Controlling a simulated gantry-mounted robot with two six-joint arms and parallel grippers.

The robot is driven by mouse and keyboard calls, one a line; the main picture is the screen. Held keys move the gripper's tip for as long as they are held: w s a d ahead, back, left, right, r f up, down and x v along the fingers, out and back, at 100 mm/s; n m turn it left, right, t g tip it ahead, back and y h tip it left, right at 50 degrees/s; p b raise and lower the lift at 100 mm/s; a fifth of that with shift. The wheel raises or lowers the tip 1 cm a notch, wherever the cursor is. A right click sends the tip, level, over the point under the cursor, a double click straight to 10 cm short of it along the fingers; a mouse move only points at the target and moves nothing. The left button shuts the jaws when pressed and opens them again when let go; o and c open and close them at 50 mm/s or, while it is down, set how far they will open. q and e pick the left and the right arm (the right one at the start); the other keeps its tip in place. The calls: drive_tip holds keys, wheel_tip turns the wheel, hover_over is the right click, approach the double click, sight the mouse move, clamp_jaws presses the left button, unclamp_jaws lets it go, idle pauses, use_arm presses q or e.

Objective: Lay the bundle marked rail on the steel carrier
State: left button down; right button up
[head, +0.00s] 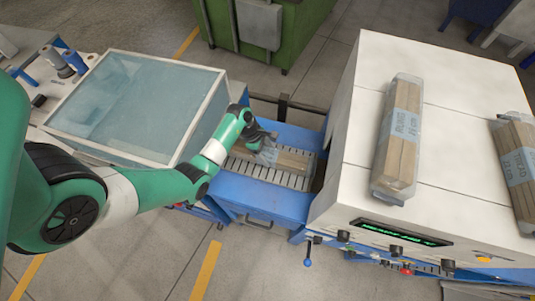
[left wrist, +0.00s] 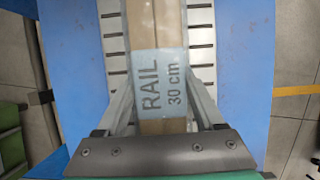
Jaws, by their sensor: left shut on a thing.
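The bundle marked rail (head: 293,161) is pale wood strips with a blue-grey band; the left wrist view shows the band reading "RAIL 30 cm" (left wrist: 160,85). My left gripper (head: 266,152) is shut on the bundle at its band, one finger on each side. The steel carrier (head: 262,175) is a slotted grey bed in the blue machine. Its slots show on both sides of the bundle in the left wrist view (left wrist: 201,48). The bundle lies lengthwise along the carrier, over it; I cannot tell whether it touches. My right gripper is not in view.
A white machine housing (head: 350,150) stands right of the carrier, with a wrapped bundle (head: 398,140) and another bundle (head: 518,165) on top. A clear-topped box (head: 130,105) stands to the left. A green bin (head: 265,30) is behind.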

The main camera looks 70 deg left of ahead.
use_arm(q)
drive_tip(key=shift+c, duration=2.2)
unclamp_jaws()
drive_tip(key=shift+f, duration=0.2)
drive_tip(key=o, duration=0.4)
drive_tip(key=shift+o, duration=0.2)
drive_tip(key=shift+r, duration=0.15)
drive_tip(key=shift+r, duration=0.3)
drive_tip(key=p+v, duration=0.3)
drive_tip(key=v, duration=0.7)
drive_tip(key=shift+s+a+r, duration=0.1)
drive_tip(key=shift+a+r, duration=0.1)
drive_tip(key=shift+s+a+r, duration=0.1)
drive_tip(key=shift+s+r, duration=0.1)
drive_tip(key=shift+r, duration=0.25)
